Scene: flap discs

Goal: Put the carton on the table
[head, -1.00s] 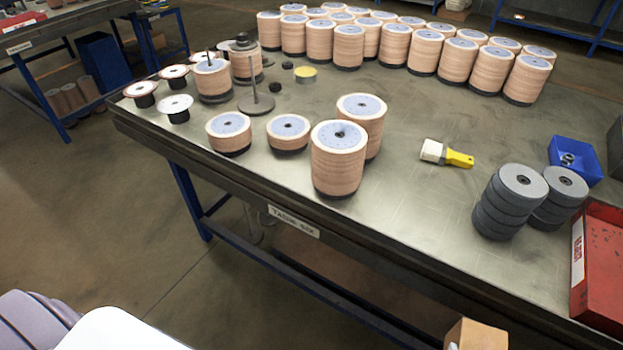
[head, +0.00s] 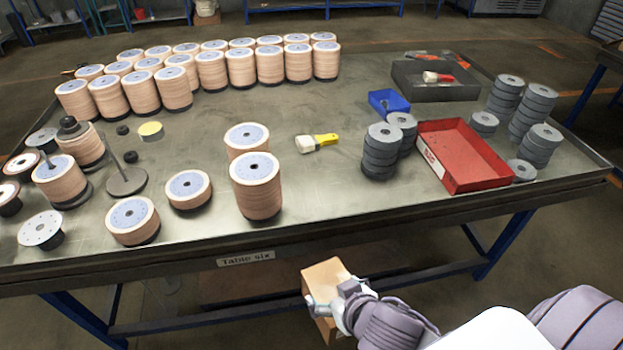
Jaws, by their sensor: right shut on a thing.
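The carton (head: 325,276) is a small brown box at the lower middle of the head view. My right gripper (head: 328,303) is shut on it and holds it in front of the table's near edge, below the tabletop. The carton is slightly tilted, and the gripper covers part of its near side. The table (head: 330,193) is a wide grey metal top with a label reading "Table six" on its front. My left gripper is out of view.
Stacks of tan flap discs (head: 256,187) stand at the left and back. The front middle of the tabletop is clear.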

